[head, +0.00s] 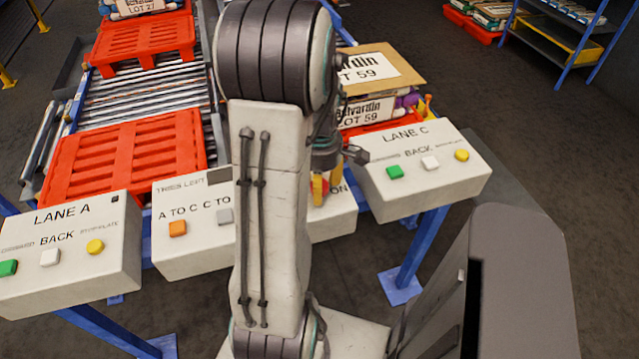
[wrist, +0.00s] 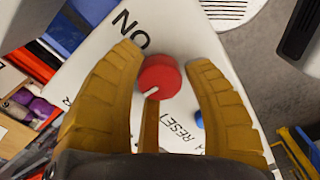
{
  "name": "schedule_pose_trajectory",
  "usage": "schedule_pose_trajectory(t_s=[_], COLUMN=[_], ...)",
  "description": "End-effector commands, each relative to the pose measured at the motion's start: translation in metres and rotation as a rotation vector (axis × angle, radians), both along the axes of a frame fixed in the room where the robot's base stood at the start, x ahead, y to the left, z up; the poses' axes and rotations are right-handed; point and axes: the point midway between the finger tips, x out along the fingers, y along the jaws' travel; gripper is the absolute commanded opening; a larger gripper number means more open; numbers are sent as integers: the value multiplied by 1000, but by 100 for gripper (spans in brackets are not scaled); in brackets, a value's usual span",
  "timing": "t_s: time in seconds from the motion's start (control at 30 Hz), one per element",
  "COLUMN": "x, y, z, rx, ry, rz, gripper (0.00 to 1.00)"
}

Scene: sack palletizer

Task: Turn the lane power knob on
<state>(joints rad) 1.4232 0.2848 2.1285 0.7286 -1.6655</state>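The red round lane power knob (wrist: 160,77) sits on a white panel (wrist: 95,85) in the wrist view, with a short white pointer mark towards its lower left. The printed word ON is just above the knob, and RESET is below it. My gripper (wrist: 163,60) has its two yellow fingers apart, one on each side of the knob, with narrow gaps seen. In the head view my gripper (head: 320,188) is over the middle control panel (head: 200,258), mostly hidden behind my arm. ON shows to its right there.
A blue button (wrist: 199,118) is close to the right finger. The LANE A panel (head: 70,265) stands left and the LANE C panel (head: 425,175) right. Red pallets (head: 125,160) lie on the roller conveyor behind. A LOT 59 sack (head: 365,112) lies beyond my gripper.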

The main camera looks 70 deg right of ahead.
Motion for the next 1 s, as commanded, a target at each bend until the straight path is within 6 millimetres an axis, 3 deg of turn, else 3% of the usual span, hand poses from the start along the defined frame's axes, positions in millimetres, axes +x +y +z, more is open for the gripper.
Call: schedule_pose_trajectory(t_s=[0.43,0.77,1.0], x=[0,0,0], y=[0,0,0], z=[0,-1,-2], rx=[0,1,0], ry=[0,0,0], rz=[0,-64,-240], gripper=[6,5,5])
